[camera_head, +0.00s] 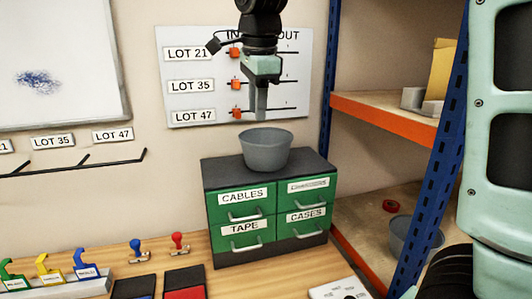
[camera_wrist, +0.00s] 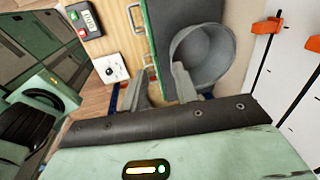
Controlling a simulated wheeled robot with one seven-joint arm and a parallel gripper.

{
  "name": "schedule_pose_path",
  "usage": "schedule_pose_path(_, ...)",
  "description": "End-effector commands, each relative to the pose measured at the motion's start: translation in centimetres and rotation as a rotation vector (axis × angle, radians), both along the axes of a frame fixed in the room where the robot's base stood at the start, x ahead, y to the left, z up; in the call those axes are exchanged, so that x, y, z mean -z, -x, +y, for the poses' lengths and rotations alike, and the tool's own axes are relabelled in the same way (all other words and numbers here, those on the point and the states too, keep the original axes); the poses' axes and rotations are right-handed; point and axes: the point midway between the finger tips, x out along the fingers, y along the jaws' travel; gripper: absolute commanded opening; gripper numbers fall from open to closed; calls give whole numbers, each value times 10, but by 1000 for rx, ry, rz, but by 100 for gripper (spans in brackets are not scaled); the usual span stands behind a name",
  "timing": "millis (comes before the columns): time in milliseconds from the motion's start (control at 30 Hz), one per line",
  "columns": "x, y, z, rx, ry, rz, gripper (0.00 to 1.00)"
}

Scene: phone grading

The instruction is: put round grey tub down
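The round grey tub (camera_head: 265,152) stands upright on the dark top of the green drawer cabinet (camera_head: 212,178) and appears to rest on it. It also shows in the wrist view (camera_wrist: 205,58). My gripper (camera_head: 261,117) points down just above the tub's far rim. In the wrist view my gripper (camera_wrist: 160,88) has its two fingers apart, with a clear gap and nothing held between them. One finger overlaps the tub's edge in that view; I cannot tell whether it touches.
A lot board (camera_head: 190,65) with orange sliders is on the wall close behind my gripper. A blue-and-orange shelf rack (camera_head: 385,115) stands right, with another grey tub (camera_head: 412,238) low inside. Stamps (camera_head: 178,243) and coloured holders (camera_head: 48,268) sit on the wooden bench.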

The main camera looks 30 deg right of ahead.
Motion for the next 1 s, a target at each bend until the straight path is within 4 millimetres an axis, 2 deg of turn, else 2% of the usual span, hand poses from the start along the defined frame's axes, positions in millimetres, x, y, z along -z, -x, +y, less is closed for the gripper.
schedule_pose_path(33, -9, -4, -11, 84, -2, -9, 30)
schedule_pose_path(133, -18, -8, -24, 194, -7, -22, 30)
schedule_pose_path(267, -14, -10, -30, 237, -8, -24, 30)
schedule_pose_path(700, 71, -25, -38, 235, -7, -19, 30)
schedule_pose_path(833, 89, -28, -40, 233, -8, -22, 30)
schedule_pose_path(1000, 99, -31, -40, 233, -9, -24, 30)
